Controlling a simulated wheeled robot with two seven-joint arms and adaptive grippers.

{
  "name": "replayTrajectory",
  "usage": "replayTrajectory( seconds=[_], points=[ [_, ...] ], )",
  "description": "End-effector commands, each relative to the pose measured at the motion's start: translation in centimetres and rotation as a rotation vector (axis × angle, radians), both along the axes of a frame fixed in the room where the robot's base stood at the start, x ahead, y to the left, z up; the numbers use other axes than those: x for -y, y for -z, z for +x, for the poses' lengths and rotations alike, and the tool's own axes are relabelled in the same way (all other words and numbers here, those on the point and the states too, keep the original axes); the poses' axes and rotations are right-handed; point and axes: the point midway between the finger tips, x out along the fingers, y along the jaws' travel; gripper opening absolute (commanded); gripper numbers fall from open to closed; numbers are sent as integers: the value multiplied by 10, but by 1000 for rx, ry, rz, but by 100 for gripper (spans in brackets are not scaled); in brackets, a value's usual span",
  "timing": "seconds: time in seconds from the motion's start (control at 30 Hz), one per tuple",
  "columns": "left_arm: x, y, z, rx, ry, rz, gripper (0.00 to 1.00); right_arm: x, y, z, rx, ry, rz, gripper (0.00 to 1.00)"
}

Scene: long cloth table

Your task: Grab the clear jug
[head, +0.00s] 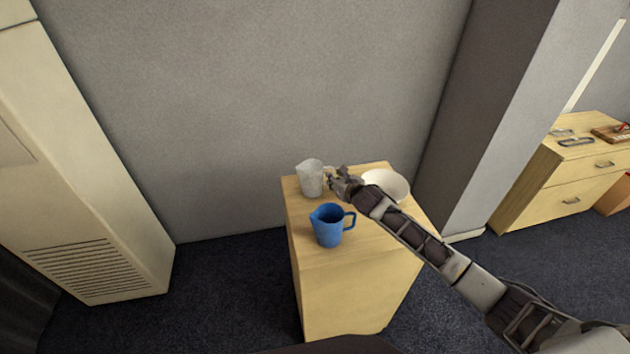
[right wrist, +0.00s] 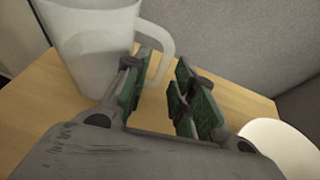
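The clear jug (head: 310,179) looks whitish and translucent and stands upright at the back left of a small wooden cabinet top. In the right wrist view the jug (right wrist: 92,42) fills the upper left, with its handle (right wrist: 166,48) toward my gripper. My right gripper (head: 335,176) is at the jug's handle side. In the right wrist view its green-padded fingers (right wrist: 163,80) are apart, with the lower part of the handle at the left finger and partly hidden by it. I cannot tell whether they touch. My left gripper is not in view.
A blue jug (head: 327,226) stands in front of the clear jug on the cabinet top (head: 365,238). A white bowl (head: 387,184) sits at the right behind my arm, and it also shows in the right wrist view (right wrist: 279,147). A grey wall (head: 250,110) rises behind.

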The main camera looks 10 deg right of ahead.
Motion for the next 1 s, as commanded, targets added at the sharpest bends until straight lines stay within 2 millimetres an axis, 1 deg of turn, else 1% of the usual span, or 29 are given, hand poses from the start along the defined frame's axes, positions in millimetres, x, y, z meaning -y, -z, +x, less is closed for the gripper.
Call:
replayTrajectory(
  seconds=[0.03, 0.13, 0.17, 0.77, 1.0],
  points=[
    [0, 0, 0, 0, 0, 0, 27, 0, 0, 0, 0, 0, 0, 15],
    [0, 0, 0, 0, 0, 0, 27, 0, 0, 0, 0, 0, 0, 2],
    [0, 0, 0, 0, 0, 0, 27, 0, 0, 0, 0, 0, 0, 0],
    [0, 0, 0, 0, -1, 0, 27, 0, -2, 0, 2, 0, 0, 0],
    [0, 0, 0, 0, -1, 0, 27, 0, -6, 1, 3, -1, 2, 0]
  ],
)
